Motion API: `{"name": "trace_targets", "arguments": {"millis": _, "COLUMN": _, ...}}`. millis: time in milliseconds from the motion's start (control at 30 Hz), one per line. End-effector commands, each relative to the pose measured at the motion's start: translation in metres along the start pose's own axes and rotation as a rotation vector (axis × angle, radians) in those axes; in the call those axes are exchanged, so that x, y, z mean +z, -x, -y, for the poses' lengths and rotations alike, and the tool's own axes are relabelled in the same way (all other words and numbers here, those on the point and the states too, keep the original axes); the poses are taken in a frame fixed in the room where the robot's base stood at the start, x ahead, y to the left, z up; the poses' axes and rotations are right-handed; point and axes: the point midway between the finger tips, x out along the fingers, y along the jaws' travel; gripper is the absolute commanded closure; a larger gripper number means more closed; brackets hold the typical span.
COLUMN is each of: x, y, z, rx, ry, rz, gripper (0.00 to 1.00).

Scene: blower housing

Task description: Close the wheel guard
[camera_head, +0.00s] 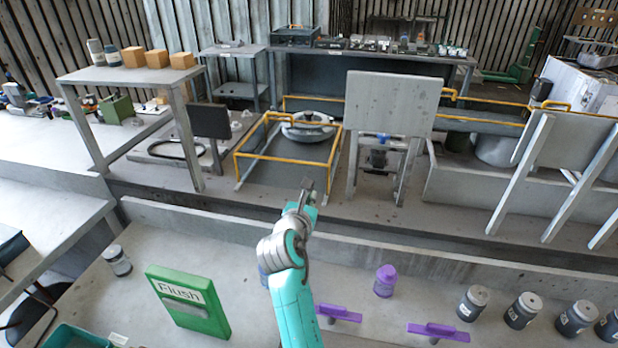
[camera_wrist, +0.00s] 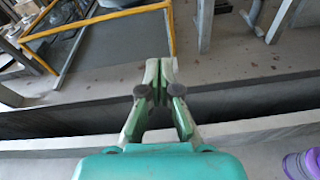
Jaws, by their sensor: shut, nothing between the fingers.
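I cannot tell for sure which part is the wheel guard. A yellow-railed frame (camera_head: 280,159) stands on the floor past the low wall, around a round grey metal body (camera_head: 308,130) with a dark top. Its yellow rail also shows at the upper left of the wrist view (camera_wrist: 100,18). My gripper (camera_head: 307,186) is in the middle of the head view, above the low wall and short of the frame, touching nothing. In the wrist view its fingertips (camera_wrist: 160,66) are together and empty, pointing toward the floor beyond the wall.
A low concrete wall (camera_head: 400,245) crosses in front. A grey panel on legs (camera_head: 393,103) stands right of the frame, and a dark panel (camera_head: 209,121) left of it. The near bench holds a green Flush box (camera_head: 188,302), a purple jar (camera_head: 385,281) and several grey jars.

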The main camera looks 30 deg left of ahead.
Motion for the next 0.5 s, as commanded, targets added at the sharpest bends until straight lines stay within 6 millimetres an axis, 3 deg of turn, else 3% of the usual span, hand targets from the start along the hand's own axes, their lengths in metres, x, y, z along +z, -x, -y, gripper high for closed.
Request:
{"name": "trace_targets", "arguments": {"millis": 33, "x": -0.013, "y": 0.004, "z": -0.014, "rx": 0.006, "ry": 0.051, "rz": -0.030, "gripper": 1.00}}
{"name": "trace_targets", "arguments": {"millis": 100, "x": -0.024, "y": 0.007, "z": -0.023, "rx": 0.008, "ry": 0.102, "rz": -0.059, "gripper": 1.00}}
{"name": "trace_targets", "arguments": {"millis": 233, "x": -0.032, "y": 0.005, "z": -0.030, "rx": 0.009, "ry": 0.140, "rz": -0.079, "gripper": 1.00}}
{"name": "trace_targets", "arguments": {"millis": 500, "x": -0.033, "y": -0.034, "z": -0.029, "rx": 0.007, "ry": 0.139, "rz": -0.078, "gripper": 1.00}}
